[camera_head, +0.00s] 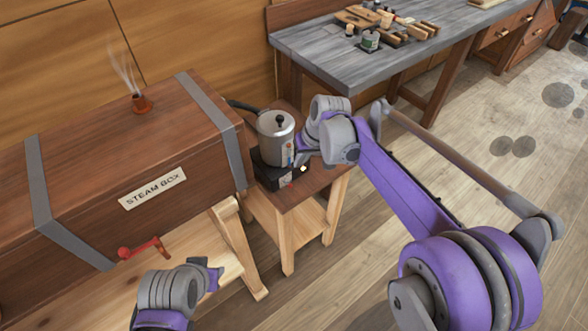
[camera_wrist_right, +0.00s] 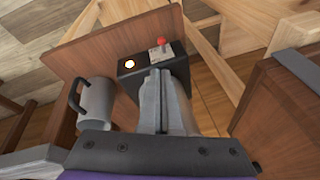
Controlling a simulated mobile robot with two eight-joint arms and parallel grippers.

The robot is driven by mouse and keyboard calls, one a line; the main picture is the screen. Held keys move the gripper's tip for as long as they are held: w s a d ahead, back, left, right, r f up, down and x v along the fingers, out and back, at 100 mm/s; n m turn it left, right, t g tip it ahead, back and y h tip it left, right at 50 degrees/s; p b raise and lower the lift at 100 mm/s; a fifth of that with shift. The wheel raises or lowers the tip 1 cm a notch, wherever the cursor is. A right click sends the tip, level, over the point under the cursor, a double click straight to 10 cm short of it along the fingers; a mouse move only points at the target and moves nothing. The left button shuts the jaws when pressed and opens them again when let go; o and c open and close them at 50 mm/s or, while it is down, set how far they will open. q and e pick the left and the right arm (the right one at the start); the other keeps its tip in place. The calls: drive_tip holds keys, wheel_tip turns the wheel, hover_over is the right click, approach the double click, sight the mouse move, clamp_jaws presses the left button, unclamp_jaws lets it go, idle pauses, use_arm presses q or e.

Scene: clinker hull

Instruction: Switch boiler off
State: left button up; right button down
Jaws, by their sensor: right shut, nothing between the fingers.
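The boiler (camera_head: 275,139) is a grey metal pot with a black lid knob, standing on a black base (camera_head: 268,178) on a small wooden table. In the right wrist view the base (camera_wrist_right: 142,68) carries a round glowing lamp (camera_wrist_right: 130,64) and a small switch with a red tip (camera_wrist_right: 161,41) on a pale plate. My right gripper (camera_head: 303,154) is beside the boiler; its shut, empty fingers (camera_wrist_right: 159,76) are close to the switch plate. I cannot tell whether they touch. They hide part of the boiler. My left gripper (camera_head: 214,274) is low beside the steam box, its jaws unclear.
The steam box (camera_head: 90,160) fills the left, with a red crank handle (camera_head: 145,248) and a steaming vent (camera_head: 141,103). A dark hose (camera_head: 242,106) runs from the boiler. A grey mug (camera_wrist_right: 97,100) stands beside the boiler. A workbench (camera_head: 330,55) with tools is behind. Floor is free at right.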

sight(287, 184)
drive_tip(key=shift+a, duration=0.15)
drive_tip(key=x, duration=1)
drive_tip(key=shift+w, duration=0.1)
idle(0.4)
drive_tip(key=shift+f+t+y+b, duration=0.1)
drive_tip(key=shift+t+y+b, duration=0.25)
drive_tip(key=shift+b, duration=0.25)
drive_tip(key=shift+s+d+f+t+b, duration=0.2)
drive_tip(key=shift+s+d+t+b, duration=0.1)
drive_tip(key=shift+s+t+b, duration=0.15)
